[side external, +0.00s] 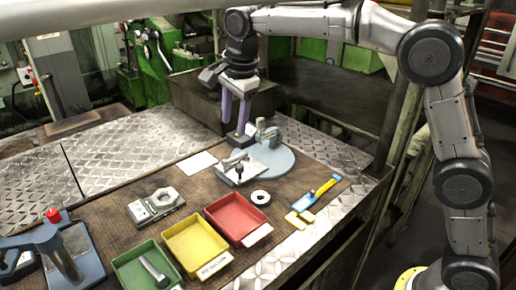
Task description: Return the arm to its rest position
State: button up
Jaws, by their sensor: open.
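My gripper (233,126) hangs from my arm at the upper middle of the side view. Its two purple fingers point down and are apart, with nothing seen between them. It appears above or just behind a round blue-grey plate (283,166) that carries a small vise-like fixture (267,134). The exact height of the fingertips over the surface cannot be told. A metal plate with a dark clamp (238,168) sits at the front left of the round plate. My arm reaches in from the right, raised and bent.
Red (236,214), yellow (196,243) and green (134,268) trays line the front; a bolt (153,271) lies in the green one. Nearby are a metal block (156,205), a white ring (260,198), a blue-yellow tool (315,195) and a red-knobbed press (62,245). Green machinery stands behind.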

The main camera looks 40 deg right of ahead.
jog(key=s+a+f+n+y, duration=0.1)
jog(key=s+a+n+y, duration=0.15)
jog(key=s+n, duration=0.45)
jog(key=s+d+f+n+t+h, duration=0.1)
jog(key=s+d+n, duration=0.4)
jog(key=s, duration=0.8)
jog(key=s+d+f+n+t+h, duration=0.1)
jog(key=s+d+f+n, duration=0.2)
jog(key=s, duration=1.1)
jog(key=d+n, duration=0.2)
jog(key=d, duration=0.3)
jog(key=shift+d+n+t, duration=0.3)
jog(key=shift+d+t, duration=0.1)
jog(key=shift+f, duration=0.1)
